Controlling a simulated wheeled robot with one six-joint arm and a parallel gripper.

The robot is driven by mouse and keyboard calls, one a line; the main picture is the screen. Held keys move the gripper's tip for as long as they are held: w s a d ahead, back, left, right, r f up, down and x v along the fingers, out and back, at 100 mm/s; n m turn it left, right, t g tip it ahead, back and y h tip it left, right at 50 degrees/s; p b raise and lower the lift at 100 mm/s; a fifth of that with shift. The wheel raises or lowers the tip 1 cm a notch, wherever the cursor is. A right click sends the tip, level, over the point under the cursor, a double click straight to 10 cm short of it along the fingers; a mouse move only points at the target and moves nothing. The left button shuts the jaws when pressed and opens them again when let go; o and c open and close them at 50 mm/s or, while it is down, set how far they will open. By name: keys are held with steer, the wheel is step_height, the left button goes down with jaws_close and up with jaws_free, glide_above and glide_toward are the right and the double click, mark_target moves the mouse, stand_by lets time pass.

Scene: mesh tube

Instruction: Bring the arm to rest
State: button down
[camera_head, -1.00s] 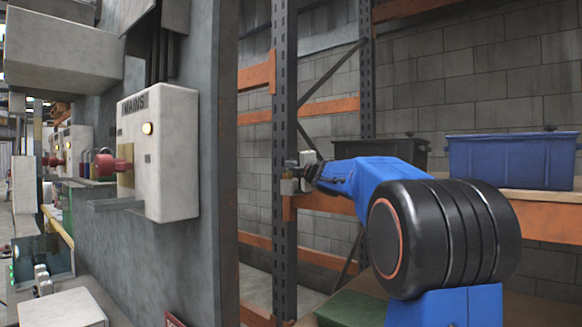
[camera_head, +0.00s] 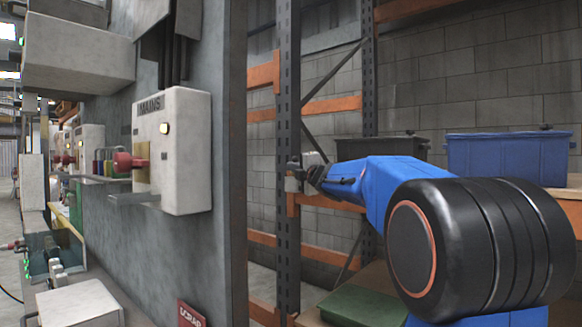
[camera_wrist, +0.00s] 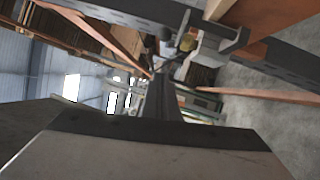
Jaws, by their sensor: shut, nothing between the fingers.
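My blue arm (camera_head: 375,184) reaches from the lower right toward the middle of the head view. My gripper (camera_head: 294,174) is at its far end, in front of a dark rack upright, with nothing seen held in it. It is small there, and its fingers are hard to make out.
A grey "MAINS" box (camera_head: 180,150) with a red knob (camera_head: 128,161) is on the grey panel at left. A rack upright (camera_head: 288,110) with orange beams stands behind my arm. A blue bin (camera_head: 505,157) and a black bin (camera_head: 375,150) sit on the rack shelf.

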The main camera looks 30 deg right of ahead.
steer(key=s+a+f+m+g, duration=0.5)
steer(key=s+a+f+m, duration=0.1)
steer(key=s+f, duration=0.9)
steer(key=s+a+f+m+g+y, duration=0.1)
steer(key=s+a+f+m+g, duration=0.4)
steer(key=s+a+f, duration=0.4)
steer(key=s+a+f+m+g, duration=0.4)
steer(key=s+a+f+m, duration=0.3)
steer(key=s+f, duration=1.4)
steer(key=shift+s+a+f+m+g, duration=0.15)
steer(key=shift+s+a+m+g, duration=0.25)
steer(key=shift+s, duration=0.85)
